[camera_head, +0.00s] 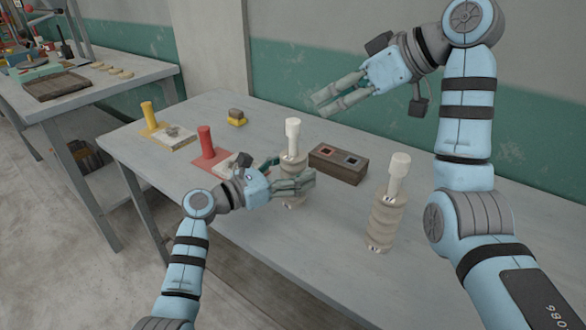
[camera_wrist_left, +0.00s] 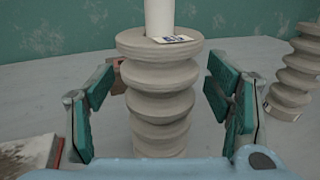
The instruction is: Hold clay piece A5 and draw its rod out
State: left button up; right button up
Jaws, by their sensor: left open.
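A ribbed beige clay piece (camera_head: 294,167) stands upright in the middle of the table, with a pale rod (camera_head: 292,135) rising from its top. In the left wrist view this clay piece (camera_wrist_left: 160,105) carries a small tag (camera_wrist_left: 172,39) that I cannot read. My left gripper (camera_head: 291,174) is open, with a finger on each side of the clay piece and gaps showing. A second clay piece (camera_head: 384,222) with a rod (camera_head: 398,175) stands to the right. I cannot tell which is A5. My right gripper (camera_head: 322,104) is open and empty, raised above the table's back edge.
A red post on a base (camera_head: 206,143), a yellow post on a base (camera_head: 148,116) and a small yellow-grey block (camera_head: 236,117) stand at left. The table's right front is clear.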

pick_arm(q)
grip_shut()
dwell(0.3)
jog(key=shift+c, duration=0.2)
grip_release()
jog(key=shift+a, duration=0.15)
